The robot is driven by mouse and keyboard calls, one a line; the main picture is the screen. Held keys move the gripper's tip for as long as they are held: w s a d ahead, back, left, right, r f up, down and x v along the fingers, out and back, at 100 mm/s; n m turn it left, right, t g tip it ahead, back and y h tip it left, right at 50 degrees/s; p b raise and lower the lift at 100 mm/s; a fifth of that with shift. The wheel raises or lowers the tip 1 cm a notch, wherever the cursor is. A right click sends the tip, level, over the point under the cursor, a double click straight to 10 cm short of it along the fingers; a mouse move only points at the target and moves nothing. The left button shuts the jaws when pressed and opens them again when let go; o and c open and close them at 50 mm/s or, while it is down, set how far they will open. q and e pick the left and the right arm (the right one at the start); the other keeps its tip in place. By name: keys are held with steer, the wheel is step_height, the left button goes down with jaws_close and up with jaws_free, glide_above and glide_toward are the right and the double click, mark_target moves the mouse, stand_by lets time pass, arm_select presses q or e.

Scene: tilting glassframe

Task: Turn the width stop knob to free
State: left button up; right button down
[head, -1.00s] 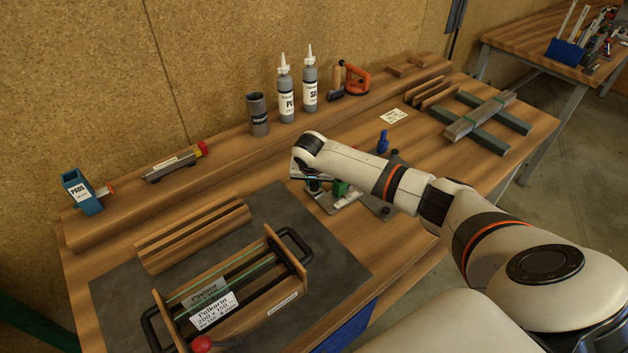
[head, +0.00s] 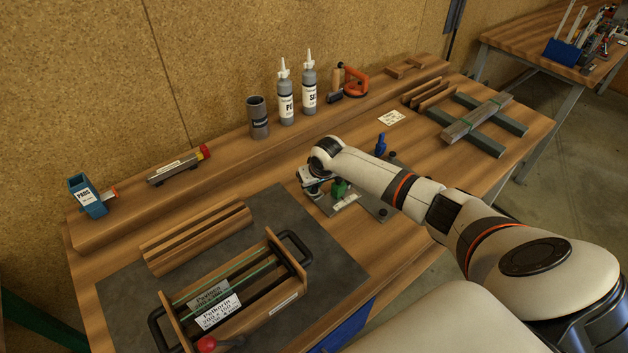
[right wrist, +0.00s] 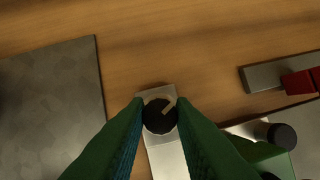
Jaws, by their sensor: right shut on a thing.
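The width stop knob (right wrist: 159,116) is a round black knob with a pale pointer line, set on a light metal plate in the right wrist view. The pointer line slants toward the upper right. My right gripper (right wrist: 160,120) has its green fingers shut on the knob from both sides. In the head view my right gripper (head: 314,186) is low over the metal fixture (head: 347,202) on the bench, and the knob is hidden there. Any labels by the knob cannot be read. My left gripper is not in view.
A green block (head: 340,187) and a blue upright part (head: 381,145) stand by the fixture. A wooden frame with black handles (head: 297,246) lies on the dark mat (head: 340,262) to the left. Bottles (head: 286,95) stand on the back shelf.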

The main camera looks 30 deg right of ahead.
steer(key=shift+d+n+y, duration=0.1)
steer(key=shift+n+y, duration=0.2)
steer(key=shift+n, duration=0.7)
steer(key=n+y+b, duration=0.1)
steer(key=n, duration=0.1)
steer(key=shift+f+n, duration=0.15)
steer(key=shift+n, duration=0.15)
steer(key=n+y+b, duration=0.1)
steer(key=n, duration=0.1)
steer(key=n+b, duration=0.2)
steer(key=shift+d+g+y, duration=0.15)
steer(key=shift+g+y, duration=0.15)
steer(key=shift+y, duration=0.1)
steer(key=shift+w+n+g+y+b, duration=0.1)
steer(key=shift+n+g+y+b, duration=0.3)
steer(key=shift+n+b, duration=1)
steer(key=c, duration=1.2)
jaws_free()
steer(key=shift+c, duration=0.2)
